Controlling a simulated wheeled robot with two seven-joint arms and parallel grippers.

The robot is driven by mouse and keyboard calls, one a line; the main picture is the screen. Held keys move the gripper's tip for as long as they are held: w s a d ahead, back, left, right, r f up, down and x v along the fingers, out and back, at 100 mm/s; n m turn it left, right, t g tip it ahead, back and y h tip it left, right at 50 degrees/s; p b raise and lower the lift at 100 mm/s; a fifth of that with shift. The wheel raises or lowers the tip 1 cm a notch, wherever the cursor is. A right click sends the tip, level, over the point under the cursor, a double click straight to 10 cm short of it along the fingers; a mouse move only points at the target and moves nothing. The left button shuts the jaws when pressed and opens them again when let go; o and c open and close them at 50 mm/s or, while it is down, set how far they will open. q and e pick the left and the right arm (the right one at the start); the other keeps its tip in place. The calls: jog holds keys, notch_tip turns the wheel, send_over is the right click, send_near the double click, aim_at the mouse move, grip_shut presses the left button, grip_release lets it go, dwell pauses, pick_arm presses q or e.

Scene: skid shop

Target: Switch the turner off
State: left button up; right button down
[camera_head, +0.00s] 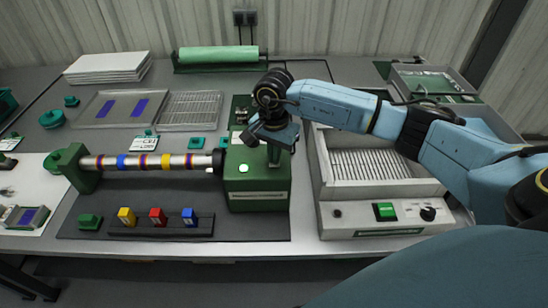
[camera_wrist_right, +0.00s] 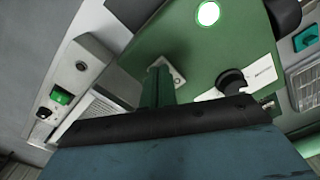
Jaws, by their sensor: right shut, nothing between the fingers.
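The turner is a green box (camera_head: 257,190) with a banded metal rod (camera_head: 150,162) running left to a green end support (camera_head: 77,168). A round white lamp (camera_head: 243,169) on the box looks lit; it also shows in the right wrist view (camera_wrist_right: 208,14). My right gripper (camera_head: 274,162) is over the box's right part, pointing down, shut and empty. In the right wrist view its dark green fingers (camera_wrist_right: 158,72) reach to a small grey switch plate (camera_wrist_right: 178,76) on the box. They partly hide it, so I cannot tell the switch's position or whether they touch. My left gripper is not in view.
A grey slotted machine (camera_head: 370,170) with a green switch (camera_head: 385,211) and black knob (camera_head: 428,214) stands close on the right. A black knob (camera_wrist_right: 234,82) is on the green box. Coloured blocks (camera_head: 158,217) sit in front; trays (camera_head: 190,110) lie behind.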

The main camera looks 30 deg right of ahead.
jog(key=shift+f, duration=0.25)
jog(key=shift+r+p, duration=0.3)
jog(key=shift+r, duration=0.45)
jog(key=shift+r+p, duration=1.6)
jog(key=shift+r, duration=1.2)
jog(key=shift+a, duration=0.1)
